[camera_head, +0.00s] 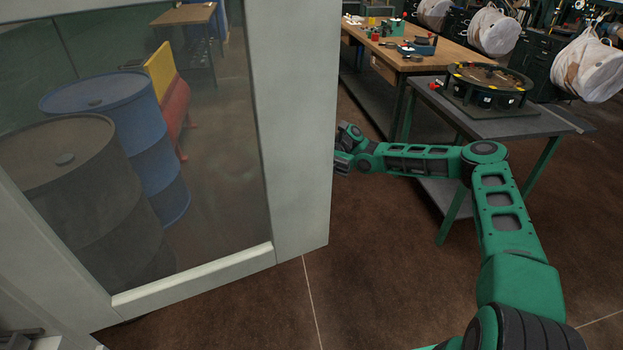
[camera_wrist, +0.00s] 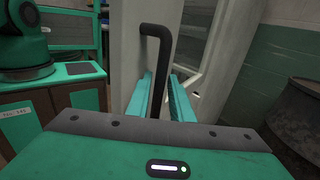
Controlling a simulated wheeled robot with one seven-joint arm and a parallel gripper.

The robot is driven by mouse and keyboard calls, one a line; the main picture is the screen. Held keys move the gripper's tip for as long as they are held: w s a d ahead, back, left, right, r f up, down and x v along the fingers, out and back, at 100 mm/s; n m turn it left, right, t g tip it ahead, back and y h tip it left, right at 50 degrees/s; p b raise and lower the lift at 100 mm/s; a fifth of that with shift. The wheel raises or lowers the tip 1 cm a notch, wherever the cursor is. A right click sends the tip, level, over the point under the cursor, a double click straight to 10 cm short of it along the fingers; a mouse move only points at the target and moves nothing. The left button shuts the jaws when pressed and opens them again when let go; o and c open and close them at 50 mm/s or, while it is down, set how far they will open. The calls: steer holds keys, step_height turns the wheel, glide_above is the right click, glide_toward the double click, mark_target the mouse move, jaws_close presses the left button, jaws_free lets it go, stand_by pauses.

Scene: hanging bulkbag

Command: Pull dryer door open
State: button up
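The dryer door (camera_head: 296,120) is a pale grey framed panel with a large glass pane, at the left of the head view. In the wrist view its pale face (camera_wrist: 138,60) stands upright ahead. A black bar handle (camera_wrist: 158,75) stands out from it. My gripper (camera_wrist: 162,82) has its two teal fingers on either side of the handle, with a narrow gap visible at the right finger. In the head view my gripper (camera_head: 343,160) is at the door's right edge, partly hidden by it. I cannot tell how far ajar the door is.
A blue drum (camera_head: 120,125) and a dark drum (camera_head: 75,190) show through the pane. A workbench (camera_head: 450,55) and a grey table (camera_head: 490,122) with a round black fixture (camera_head: 480,88) stand behind my arm. Brown floor (camera_head: 380,270) is clear in front of the door.

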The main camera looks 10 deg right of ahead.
steer(key=v, duration=1)
steer(key=shift+w+d, duration=0.25)
steer(key=shift+w, duration=0.05)
steer(key=shift+f, duration=0.1)
